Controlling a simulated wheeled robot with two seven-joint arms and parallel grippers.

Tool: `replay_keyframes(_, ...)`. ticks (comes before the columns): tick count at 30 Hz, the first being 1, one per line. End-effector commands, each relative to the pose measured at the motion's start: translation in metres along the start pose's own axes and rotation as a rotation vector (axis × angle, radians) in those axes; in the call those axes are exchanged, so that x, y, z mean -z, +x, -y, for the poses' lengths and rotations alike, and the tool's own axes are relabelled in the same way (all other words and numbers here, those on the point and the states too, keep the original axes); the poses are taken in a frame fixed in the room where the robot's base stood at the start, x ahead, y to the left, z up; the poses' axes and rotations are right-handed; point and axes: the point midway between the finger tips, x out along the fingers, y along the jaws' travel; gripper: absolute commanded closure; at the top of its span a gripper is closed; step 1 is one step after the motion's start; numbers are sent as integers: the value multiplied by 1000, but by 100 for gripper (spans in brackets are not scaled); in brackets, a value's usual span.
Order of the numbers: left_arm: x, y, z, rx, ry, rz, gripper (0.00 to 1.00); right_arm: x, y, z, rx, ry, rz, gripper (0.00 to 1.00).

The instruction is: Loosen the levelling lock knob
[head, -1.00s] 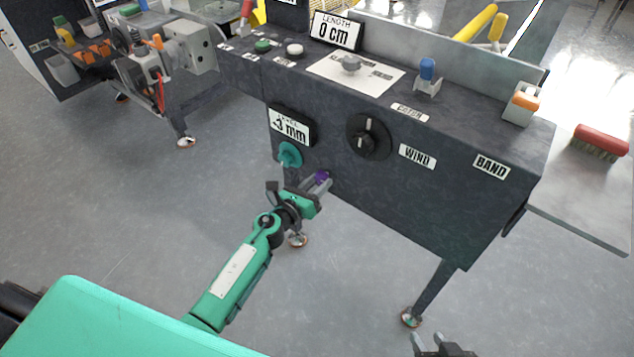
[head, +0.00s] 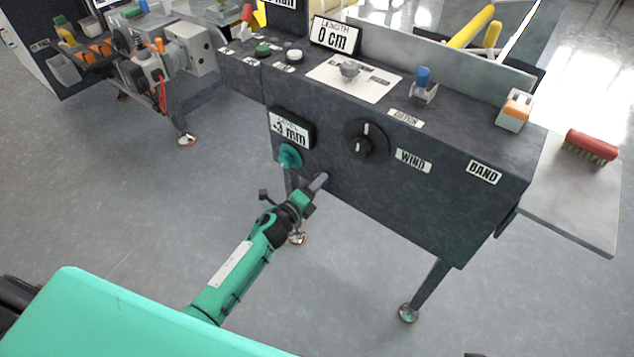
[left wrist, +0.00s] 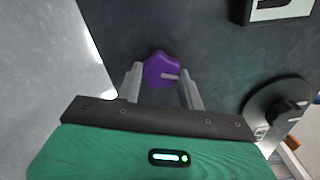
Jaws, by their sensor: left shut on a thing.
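The purple lobed knob (left wrist: 161,68) sits low on the front of the dark machine panel (head: 400,200). In the left wrist view it lies between the two grey fingers of my left gripper (left wrist: 162,84), which is shut on it. In the head view the left gripper (head: 319,182) reaches up to the panel and hides most of the knob. Above it are a teal knob (head: 289,156) and a level display (head: 291,130) reading about -3 mm. Of my right gripper only a dark sliver shows at the bottom edge of the head view.
A large black dial (head: 366,140) sits right of the display, with WIND (head: 413,160) and BAND (head: 485,172) labels beyond. A machine leg (head: 428,288) stands at lower right. A red brush (head: 590,145) lies on the side shelf (head: 575,205). Floor left of my arm is open.

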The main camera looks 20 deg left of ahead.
Motion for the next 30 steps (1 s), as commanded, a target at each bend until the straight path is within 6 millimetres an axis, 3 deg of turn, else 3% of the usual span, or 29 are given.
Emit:
replay_keyframes(2,-1,0,2,-1,-65,0,85,-3,-8,-5,-12,8,38,64)
replay_keyframes(12,-1,0,1,-2,-277,2,85,-6,16,-4,-10,7,64,64)
replay_keyframes(30,-1,0,0,-2,-361,2,85,-10,28,-4,-9,6,78,64)
